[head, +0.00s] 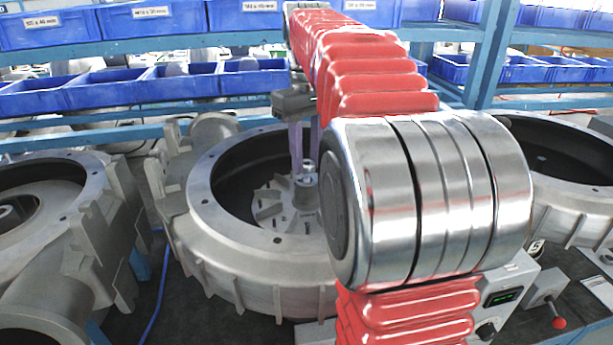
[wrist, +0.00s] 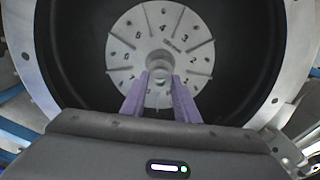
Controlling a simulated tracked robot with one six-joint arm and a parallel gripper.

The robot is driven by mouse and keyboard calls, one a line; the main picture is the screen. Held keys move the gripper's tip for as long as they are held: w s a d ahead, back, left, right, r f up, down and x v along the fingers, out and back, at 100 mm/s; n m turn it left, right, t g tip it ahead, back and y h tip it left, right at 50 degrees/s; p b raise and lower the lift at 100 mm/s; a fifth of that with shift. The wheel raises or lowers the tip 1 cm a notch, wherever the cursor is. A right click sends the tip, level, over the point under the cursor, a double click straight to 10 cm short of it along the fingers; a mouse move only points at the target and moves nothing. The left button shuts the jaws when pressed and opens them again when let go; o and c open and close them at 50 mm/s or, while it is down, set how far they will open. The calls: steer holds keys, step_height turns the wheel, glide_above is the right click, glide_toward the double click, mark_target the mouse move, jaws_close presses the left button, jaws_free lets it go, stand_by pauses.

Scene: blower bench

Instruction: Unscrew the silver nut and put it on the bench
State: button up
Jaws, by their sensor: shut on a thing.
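The silver nut (head: 309,165) is at the hub in the middle of the pale, numbered impeller disc (head: 268,208), inside the open round blower housing (head: 235,255). In the wrist view the gripper (wrist: 161,78) is shut on the nut, at the hub. The fingertips hide part of the nut, so its thread is not visible.
A second blower housing (head: 60,185) stands at the left and another (head: 570,160) at the right, partly behind my arm. Blue bins (head: 100,88) line the shelves behind. A control box (head: 510,290) with a red-knobbed lever stands at front right. Dark bench surface (head: 190,300) shows between the housings.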

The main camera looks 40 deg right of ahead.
steer(key=shift+r, duration=1.05)
steer(key=shift+s, duration=0.1)
